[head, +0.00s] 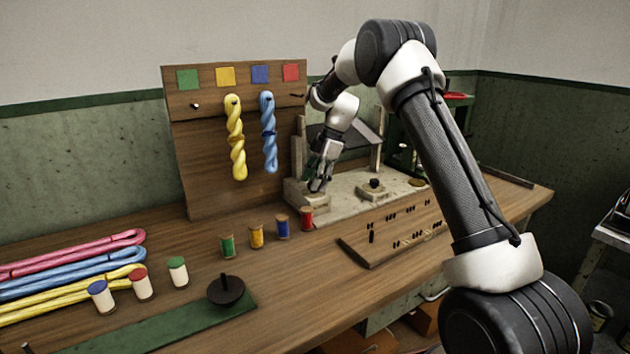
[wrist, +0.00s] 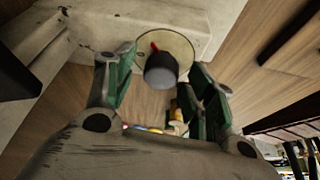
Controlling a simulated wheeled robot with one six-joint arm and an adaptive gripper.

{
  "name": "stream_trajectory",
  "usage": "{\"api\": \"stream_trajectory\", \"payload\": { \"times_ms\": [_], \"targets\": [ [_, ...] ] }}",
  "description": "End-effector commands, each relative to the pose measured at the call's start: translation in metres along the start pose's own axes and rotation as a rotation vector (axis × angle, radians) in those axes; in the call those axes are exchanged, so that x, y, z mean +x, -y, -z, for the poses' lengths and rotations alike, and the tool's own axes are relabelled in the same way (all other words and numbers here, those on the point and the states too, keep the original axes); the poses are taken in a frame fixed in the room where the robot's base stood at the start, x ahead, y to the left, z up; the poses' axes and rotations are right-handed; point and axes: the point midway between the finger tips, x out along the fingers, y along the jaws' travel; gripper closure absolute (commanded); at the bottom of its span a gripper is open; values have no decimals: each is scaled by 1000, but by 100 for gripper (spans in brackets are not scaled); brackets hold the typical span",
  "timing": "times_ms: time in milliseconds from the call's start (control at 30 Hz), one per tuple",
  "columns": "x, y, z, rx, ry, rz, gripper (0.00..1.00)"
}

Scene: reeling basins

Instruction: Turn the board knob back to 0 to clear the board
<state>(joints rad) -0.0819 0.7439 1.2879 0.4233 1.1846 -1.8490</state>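In the wrist view a dark grey round knob (wrist: 161,71) with a red pointer (wrist: 155,47) stands on a pale round dial (wrist: 181,47). The dial is on a pale stone block, and its marks are too small to read. My gripper (wrist: 158,75) is open, with its two green-lined fingers on either side of the knob; I cannot tell whether they touch it. In the head view my gripper (head: 319,185) points down at the left end of the stone basin unit (head: 345,188), and the knob is largely hidden there.
A peg board (head: 375,255) lies in front of the basin, and a dark knob-like fitting (head: 374,185) stands to the right. Small coloured spools (head: 256,236) stand close at the left. A wooden rack (head: 195,150) holds yellow (head: 235,140) and blue (head: 268,135) skeins.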

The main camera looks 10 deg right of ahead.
Motion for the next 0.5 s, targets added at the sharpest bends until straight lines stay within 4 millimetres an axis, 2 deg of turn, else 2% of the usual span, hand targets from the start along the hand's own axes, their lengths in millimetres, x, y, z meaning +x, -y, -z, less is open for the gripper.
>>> {"api": "stream_trajectory", "payload": {
  "times_ms": [167,267,500],
  "targets": [
    [-2,0,0,0,0,0,46],
    [-12,0,0,0,0,-1,46],
    [-63,0,0,-1,1,-3,46]
  ]
}}
